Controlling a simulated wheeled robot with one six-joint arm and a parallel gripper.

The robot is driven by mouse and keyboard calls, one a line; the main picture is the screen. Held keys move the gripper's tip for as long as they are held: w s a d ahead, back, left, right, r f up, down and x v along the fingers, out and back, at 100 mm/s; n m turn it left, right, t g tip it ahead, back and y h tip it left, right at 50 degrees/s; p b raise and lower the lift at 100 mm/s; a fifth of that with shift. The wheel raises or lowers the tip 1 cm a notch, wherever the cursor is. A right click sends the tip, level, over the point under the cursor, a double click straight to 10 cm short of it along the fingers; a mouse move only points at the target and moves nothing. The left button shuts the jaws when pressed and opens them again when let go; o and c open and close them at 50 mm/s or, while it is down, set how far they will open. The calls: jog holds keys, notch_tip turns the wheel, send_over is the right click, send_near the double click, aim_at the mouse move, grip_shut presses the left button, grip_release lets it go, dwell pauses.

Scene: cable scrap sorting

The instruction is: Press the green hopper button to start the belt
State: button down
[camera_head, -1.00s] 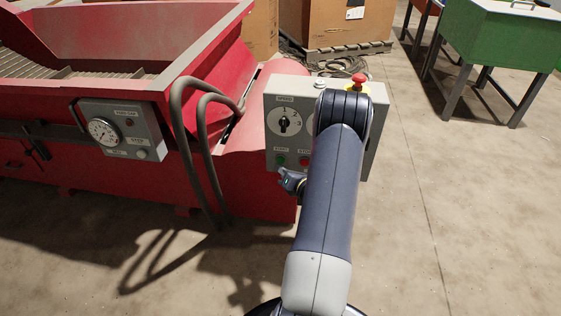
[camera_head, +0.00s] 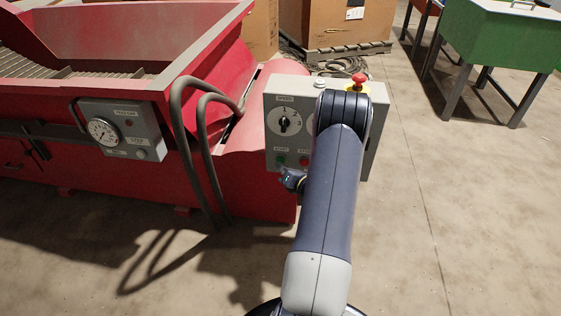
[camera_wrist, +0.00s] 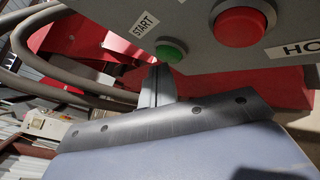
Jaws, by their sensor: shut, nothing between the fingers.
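The green START button (camera_head: 280,161) is on the lower left of the grey control box's front. In the wrist view the green button (camera_wrist: 171,51) sits beside the START label, with a larger red button (camera_wrist: 240,22) to its right. My gripper (camera_wrist: 160,68) is shut and empty, its fingertips just below the green button in the picture. I cannot tell whether they touch it. In the head view my gripper (camera_head: 285,173) is small, just under the green button, and my arm covers the right part of the box's front.
The control box (camera_head: 272,122) carries a speed dial (camera_head: 283,122) and a red mushroom button (camera_head: 359,79) on top. Bent grey conduits (camera_head: 203,150) stand left of it, beside the red hopper machine (camera_head: 240,165). A gauge box (camera_head: 128,130) is further left.

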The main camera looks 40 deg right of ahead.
jog(key=shift+w+d, duration=0.3)
dwell(0.7)
jog(key=shift+s, duration=0.1)
jog(key=shift+s+a, duration=0.5)
jog(key=shift+a, duration=0.1)
jog(key=shift+s+a, duration=0.1)
jog(key=s+a, duration=0.1)
jog(key=a, duration=0.1)
jog(key=s+a+b, duration=0.1)
jog(key=s, duration=0.1)
jog(key=shift+a, duration=0.35)
jog(key=shift+d, duration=0.1)
dwell(0.4)
